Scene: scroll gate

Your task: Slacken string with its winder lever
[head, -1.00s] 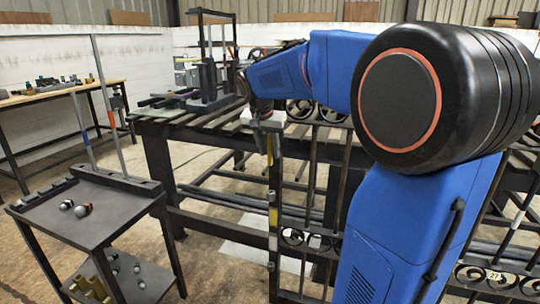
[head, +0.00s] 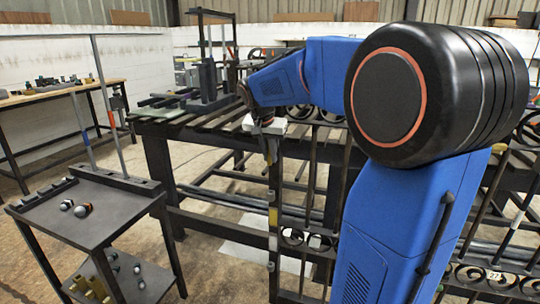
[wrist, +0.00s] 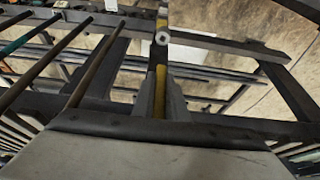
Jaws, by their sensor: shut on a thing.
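My gripper (wrist: 160,103) is shut on a narrow yellow bar (wrist: 160,76), which looks like the winder lever. The bar runs between the grey fingers, and a pale round end (wrist: 162,38) shows beyond them. In the head view my gripper (head: 267,130) points down in front of the bench, beside a white block (head: 249,124). A dark upright (head: 273,215) with yellow and pale bands stands below it. The fingertips are too small there to show the grip clearly. I cannot pick out the string for certain.
A slatted bench (head: 185,131) lies behind my gripper, with dark rods and scrollwork (head: 300,238) at its front. A dark trolley (head: 110,215) with small parts stands at left. Open floor lies between trolley and bench.

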